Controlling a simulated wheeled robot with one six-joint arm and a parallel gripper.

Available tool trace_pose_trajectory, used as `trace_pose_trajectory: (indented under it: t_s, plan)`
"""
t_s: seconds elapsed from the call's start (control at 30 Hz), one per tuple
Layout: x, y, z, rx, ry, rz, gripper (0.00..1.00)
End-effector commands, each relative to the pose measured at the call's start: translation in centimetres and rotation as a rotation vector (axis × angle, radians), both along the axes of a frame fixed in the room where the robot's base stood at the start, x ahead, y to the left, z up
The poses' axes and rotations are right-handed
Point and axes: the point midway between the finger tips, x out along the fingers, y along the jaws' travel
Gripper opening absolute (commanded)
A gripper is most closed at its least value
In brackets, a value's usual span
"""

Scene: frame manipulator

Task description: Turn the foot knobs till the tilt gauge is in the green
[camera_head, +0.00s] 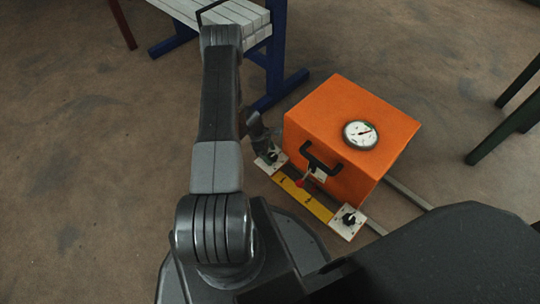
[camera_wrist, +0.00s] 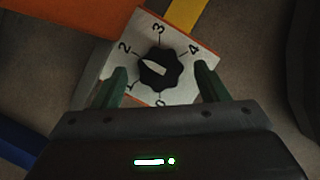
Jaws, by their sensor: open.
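The orange box (camera_head: 340,130) stands on the floor with a round tilt gauge (camera_head: 360,134) on its top. Its dark needle is visible, but the picture is too small to tell whether it is in the green. Another foot knob (camera_head: 348,219) sits on the near right plate in the head view.
A yellow strip (camera_head: 302,198) runs between the two plates. A bench with blue legs (camera_head: 274,65) stands behind my arm. Dark green legs (camera_head: 505,128) stand at right.

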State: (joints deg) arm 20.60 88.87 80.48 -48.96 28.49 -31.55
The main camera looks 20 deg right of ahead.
Motion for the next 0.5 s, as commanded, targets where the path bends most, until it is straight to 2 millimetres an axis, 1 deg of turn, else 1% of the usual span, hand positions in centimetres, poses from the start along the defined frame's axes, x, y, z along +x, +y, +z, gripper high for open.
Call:
trace_pose_trajectory:
  t_s: [0.1, 0.37, 0.5]
  plan:
    - [-0.14, -0.15, -0.50, 0.000, 0.000, 0.000, 0.67]
    - [-0.14, -0.17, -0.51, 0.000, 0.000, -0.001, 0.67]
    - [-0.14, -0.17, -0.50, 0.000, 0.000, -0.001, 0.40]
